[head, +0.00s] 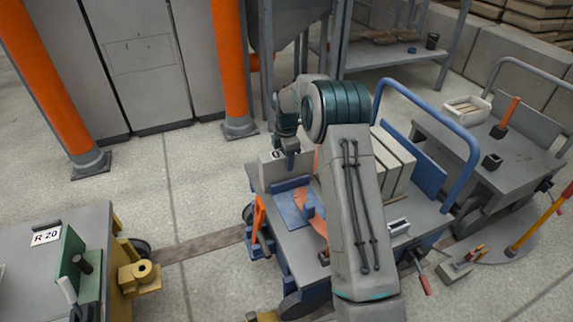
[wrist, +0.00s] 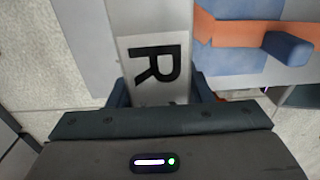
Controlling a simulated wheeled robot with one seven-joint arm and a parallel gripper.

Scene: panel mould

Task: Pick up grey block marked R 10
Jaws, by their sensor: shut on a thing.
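A grey block (head: 268,175) is at the left end of a blue-handled cart, partly hidden behind my arm and gripper. My gripper (head: 289,160) points down onto its top and is shut on it. In the wrist view the block (wrist: 125,17) lies between my two dark fingers (wrist: 162,92). A white label on it shows a large black R; the rest of the label is hidden by my gripper, though a 0 shows in the head view. I cannot tell whether the block is clear of the cart.
The cart (head: 431,222) also carries pale upright slabs (head: 392,160) and blue and orange parts (head: 293,207). A grey trolley (head: 450,150) is at right. Orange posts (head: 229,60) stand behind. Floor between is clear.

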